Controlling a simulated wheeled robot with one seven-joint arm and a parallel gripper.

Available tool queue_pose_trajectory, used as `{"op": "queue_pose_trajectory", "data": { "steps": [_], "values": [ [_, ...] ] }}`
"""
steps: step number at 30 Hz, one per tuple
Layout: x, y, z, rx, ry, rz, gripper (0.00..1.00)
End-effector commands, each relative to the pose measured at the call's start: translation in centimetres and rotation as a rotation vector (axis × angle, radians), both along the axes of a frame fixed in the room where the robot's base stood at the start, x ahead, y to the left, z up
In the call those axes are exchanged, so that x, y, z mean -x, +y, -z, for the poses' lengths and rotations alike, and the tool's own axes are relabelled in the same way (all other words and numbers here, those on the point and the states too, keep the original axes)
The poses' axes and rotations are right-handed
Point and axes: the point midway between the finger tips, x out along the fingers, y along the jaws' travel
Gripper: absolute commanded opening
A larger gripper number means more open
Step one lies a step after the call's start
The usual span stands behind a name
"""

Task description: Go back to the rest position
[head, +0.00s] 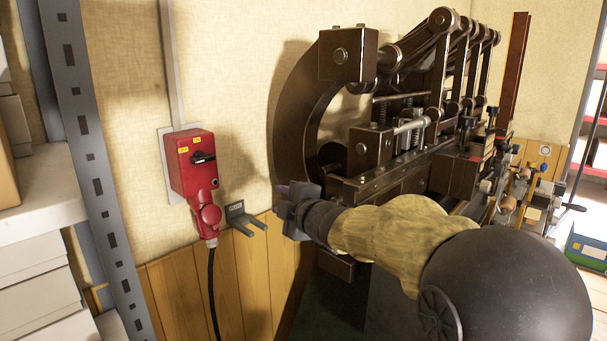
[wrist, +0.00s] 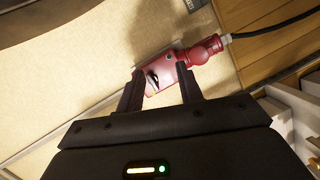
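My gripper (head: 284,208) is in front of the wall, to the right of a red switch box (head: 190,165) and beside a small grey forked bracket (head: 245,218). In the wrist view my gripper (wrist: 160,70) has its two dark fingers apart. The red switch box (wrist: 160,79) shows beyond and between the fingertips, and nothing appears held. The box has a black rotary handle, and a red plug with a black cable sits at its lower end.
A dark cam press (head: 390,150) stands right behind my arm. A grey shelf upright (head: 85,150) and white shelves (head: 40,195) are at the left. A red-brown post (head: 515,70) rises at the right. Some free wall lies between the switch box and press.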

Motion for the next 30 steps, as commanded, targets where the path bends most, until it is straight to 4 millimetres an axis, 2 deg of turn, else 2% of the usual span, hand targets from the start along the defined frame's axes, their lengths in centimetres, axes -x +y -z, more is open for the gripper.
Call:
{"op": "queue_pose_trajectory", "data": {
  "steps": [1,3,8,12,15,18,24,29,30],
  "values": [
    [0.1,-2.5,1.9,-0.036,0.093,0.085,0.36],
    [0.7,-5.8,4.7,-0.095,0.227,0.208,0.36],
    [4.0,-12.6,11.2,-0.233,0.521,0.489,0.36],
    [8.8,-17.4,16.5,-0.354,0.76,0.736,0.36],
    [12.9,-20.0,19.8,-0.438,0.915,0.905,0.36],
    [16.7,-21.6,22.3,-0.508,1.043,1.05,0.36],
    [23.4,-23.2,25.5,-0.618,1.238,1.281,0.36],
    [28.2,-23.7,27.1,-0.691,1.365,1.441,0.36],
    [27.8,-23.6,25.7,-0.688,1.356,1.429,0.36]
  ]
}}
